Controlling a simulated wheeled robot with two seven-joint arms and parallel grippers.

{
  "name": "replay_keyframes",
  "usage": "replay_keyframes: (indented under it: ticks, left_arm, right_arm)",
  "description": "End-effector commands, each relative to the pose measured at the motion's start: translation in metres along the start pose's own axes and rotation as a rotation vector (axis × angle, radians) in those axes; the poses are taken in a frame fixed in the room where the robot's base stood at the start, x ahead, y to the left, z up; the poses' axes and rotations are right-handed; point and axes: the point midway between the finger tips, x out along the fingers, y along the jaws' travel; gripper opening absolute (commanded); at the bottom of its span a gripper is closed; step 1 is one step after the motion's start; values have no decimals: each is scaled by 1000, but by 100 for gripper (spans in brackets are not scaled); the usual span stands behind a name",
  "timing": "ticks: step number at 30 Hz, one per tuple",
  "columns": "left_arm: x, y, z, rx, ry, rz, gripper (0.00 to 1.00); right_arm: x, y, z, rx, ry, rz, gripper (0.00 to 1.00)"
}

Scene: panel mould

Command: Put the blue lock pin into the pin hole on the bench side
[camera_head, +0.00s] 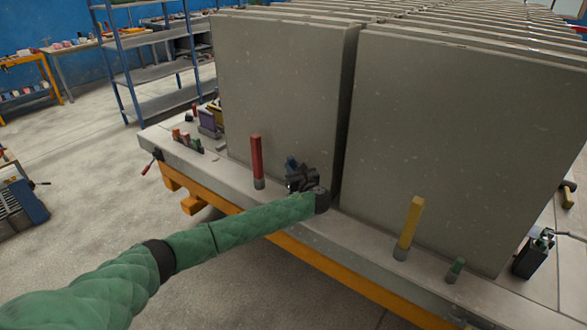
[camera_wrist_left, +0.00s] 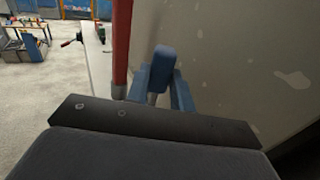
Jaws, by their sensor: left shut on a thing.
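The blue lock pin (camera_head: 291,163) shows in the head view as a small blue end above my left gripper (camera_head: 298,176). In the left wrist view the pin's blue head (camera_wrist_left: 164,62) and part of a grey shank stand between the blue fingers of that gripper (camera_wrist_left: 162,92), which is shut on it. The gripper is over the bench side (camera_head: 345,236), in front of the grey panels. The pin's lower end and the pin hole are hidden. My right gripper is not in view.
A red pin (camera_head: 257,158) stands upright just left of my gripper, also close by in the left wrist view (camera_wrist_left: 121,45). A yellow pin (camera_head: 411,222) and a short green pin (camera_head: 456,267) stand to the right. Tall grey panels (camera_head: 285,85) rise close behind.

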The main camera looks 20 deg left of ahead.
Motion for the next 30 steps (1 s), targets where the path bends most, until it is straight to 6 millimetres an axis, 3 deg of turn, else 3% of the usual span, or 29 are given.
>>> replay_keyframes:
  ticks: [5, 30]
  left_arm:
    - [0, 0, -4, 1, 0, 1, 0]
    - [-1, 0, -55, 0, -1, -1, 0]
  right_arm:
    - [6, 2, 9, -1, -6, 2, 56]
    - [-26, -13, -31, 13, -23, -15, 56]
